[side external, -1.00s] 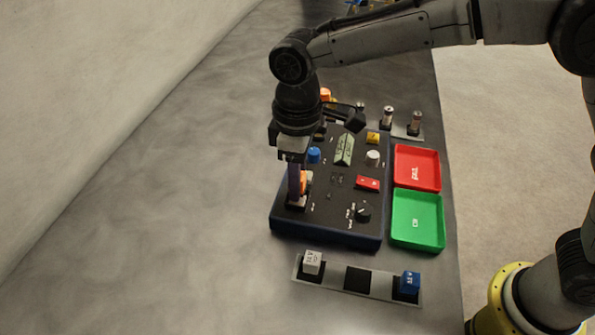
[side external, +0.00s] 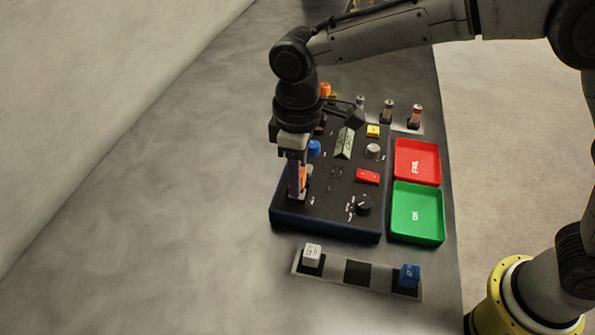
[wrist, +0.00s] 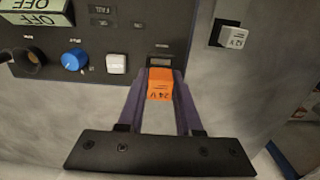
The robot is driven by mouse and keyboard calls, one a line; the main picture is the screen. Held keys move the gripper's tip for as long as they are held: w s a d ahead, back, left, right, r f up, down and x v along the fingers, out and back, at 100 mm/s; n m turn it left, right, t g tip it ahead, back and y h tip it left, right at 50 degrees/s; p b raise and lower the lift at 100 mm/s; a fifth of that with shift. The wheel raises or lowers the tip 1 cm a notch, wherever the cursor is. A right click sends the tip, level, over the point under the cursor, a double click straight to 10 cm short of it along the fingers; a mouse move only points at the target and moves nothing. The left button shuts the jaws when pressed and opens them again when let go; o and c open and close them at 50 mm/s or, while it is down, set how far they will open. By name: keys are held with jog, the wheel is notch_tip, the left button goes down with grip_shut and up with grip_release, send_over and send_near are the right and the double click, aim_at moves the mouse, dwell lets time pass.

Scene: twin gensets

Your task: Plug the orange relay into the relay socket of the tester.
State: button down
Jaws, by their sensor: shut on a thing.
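The orange relay (wrist: 161,84), marked 24 V, is between the two purple fingers of my gripper (wrist: 158,86) in the wrist view. The fingers are shut on its sides. In the side external view the orange relay (side external: 303,176) is partly covered by my gripper (side external: 297,184), at the left front corner of the dark tester (side external: 325,222).
A rack (side external: 331,270) in front holds a white relay (side external: 312,252) and a blue relay (side external: 409,275), with an empty middle place. A red tray (side external: 417,162) and a green tray (side external: 418,213) lie right of the tester. The table on the left is clear.

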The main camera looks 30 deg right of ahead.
jog(key=shift+f, duration=0.75)
dwell(1.2)
jog(key=c, duration=0.7)
grip_release()
jog(key=shift+s+f, duration=0.1)
jog(key=shift+o, duration=0.2)
jog(key=shift+r, duration=3.8)
